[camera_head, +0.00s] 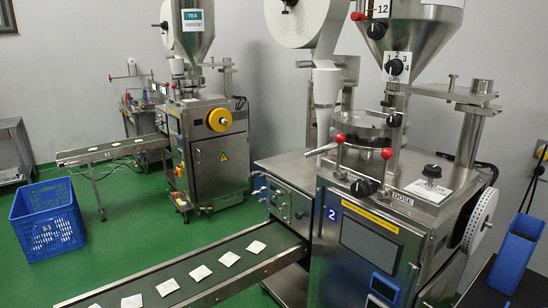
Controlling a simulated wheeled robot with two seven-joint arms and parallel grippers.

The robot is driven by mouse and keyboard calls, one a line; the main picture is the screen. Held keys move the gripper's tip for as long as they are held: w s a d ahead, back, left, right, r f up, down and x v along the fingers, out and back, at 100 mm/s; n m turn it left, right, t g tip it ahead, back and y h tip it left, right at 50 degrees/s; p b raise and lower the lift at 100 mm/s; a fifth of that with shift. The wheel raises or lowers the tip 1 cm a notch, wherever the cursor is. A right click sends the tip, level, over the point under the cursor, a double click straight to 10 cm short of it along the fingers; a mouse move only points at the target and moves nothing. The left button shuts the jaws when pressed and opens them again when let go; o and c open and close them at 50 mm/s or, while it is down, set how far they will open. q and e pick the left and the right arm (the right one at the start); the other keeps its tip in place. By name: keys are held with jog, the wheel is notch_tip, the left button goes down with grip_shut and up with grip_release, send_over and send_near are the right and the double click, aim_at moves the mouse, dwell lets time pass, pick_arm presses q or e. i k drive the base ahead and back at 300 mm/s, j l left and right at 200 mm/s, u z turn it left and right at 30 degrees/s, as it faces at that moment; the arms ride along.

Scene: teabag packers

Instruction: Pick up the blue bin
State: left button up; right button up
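The blue bin (47,212) is an open-topped plastic crate with slatted walls. It stands upright on the green floor at the left of the head view. Some pale items show inside it, too small to make out. It sits near the end of the far conveyor, apart from the machines. Neither of my grippers is in view.
A near conveyor (150,277) carries several white teabags across the lower left. A large steel packing machine (385,225) fills the right. Another packer (215,150) with a conveyor (100,151) stands behind. Green floor is clear around the bin. A steel cart (12,150) stands at the left edge.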

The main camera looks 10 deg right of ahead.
aim_at(523, 235)
jog(key=z, duration=1.7)
